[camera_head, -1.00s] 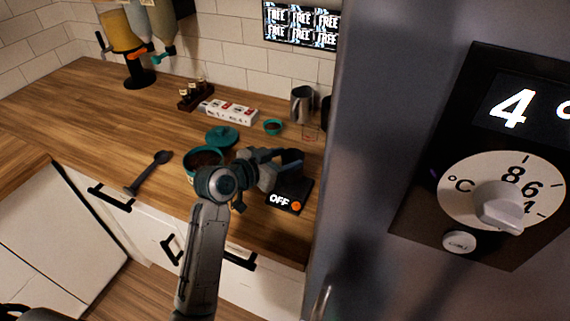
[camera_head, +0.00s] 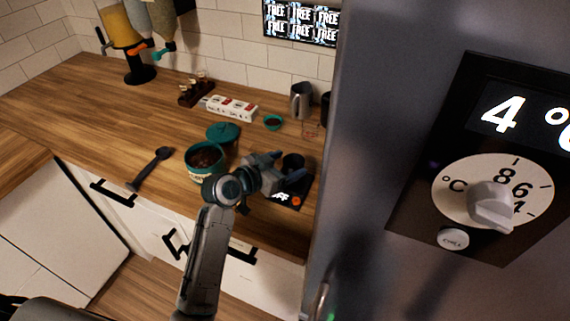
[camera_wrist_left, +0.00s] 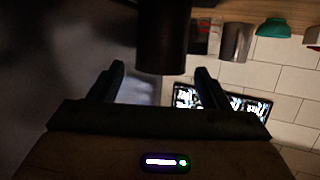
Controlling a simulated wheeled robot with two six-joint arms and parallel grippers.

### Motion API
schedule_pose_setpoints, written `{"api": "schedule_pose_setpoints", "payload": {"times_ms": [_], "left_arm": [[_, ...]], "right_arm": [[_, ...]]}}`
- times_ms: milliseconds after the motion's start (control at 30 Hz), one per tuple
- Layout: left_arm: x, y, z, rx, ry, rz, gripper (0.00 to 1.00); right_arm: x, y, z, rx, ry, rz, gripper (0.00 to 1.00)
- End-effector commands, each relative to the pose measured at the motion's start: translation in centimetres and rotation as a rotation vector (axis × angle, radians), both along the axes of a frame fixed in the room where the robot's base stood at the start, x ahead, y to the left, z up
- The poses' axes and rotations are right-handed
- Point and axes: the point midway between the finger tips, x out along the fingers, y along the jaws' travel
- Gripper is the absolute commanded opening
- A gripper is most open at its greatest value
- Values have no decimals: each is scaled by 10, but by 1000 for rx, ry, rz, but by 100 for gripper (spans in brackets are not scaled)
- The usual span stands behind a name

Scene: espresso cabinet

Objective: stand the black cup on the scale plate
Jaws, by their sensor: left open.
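The black cup (camera_head: 293,162) appears to stand upright on the black scale (camera_head: 283,197), toward its back. Its lower part is partly hidden by my left gripper (camera_head: 280,169). That gripper is open beside the cup, on its left, with no visible hold on it. In the left wrist view the cup (camera_wrist_left: 162,42) is a dark cylinder ahead of the open left fingers (camera_wrist_left: 160,80), with clear space on both sides. The scale shows a partly covered display and an orange button. My right gripper is not in view.
A grey fridge (camera_head: 375,160) closes off the right side.

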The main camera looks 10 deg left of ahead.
Motion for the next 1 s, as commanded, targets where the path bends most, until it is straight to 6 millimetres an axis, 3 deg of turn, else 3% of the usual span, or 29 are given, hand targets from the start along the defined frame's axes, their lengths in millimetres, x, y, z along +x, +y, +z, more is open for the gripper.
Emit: {"api": "schedule_pose_setpoints", "payload": {"times_ms": [167, 633, 1000], "left_arm": [[-3, 2, 2, 1, -1, 1, 71], [-73, 50, 26, 7, -1, -2, 71], [-94, 64, 36, 1, 1, 0, 71]], "right_arm": [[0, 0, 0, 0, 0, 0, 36], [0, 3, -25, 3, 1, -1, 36], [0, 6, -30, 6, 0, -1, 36]]}}
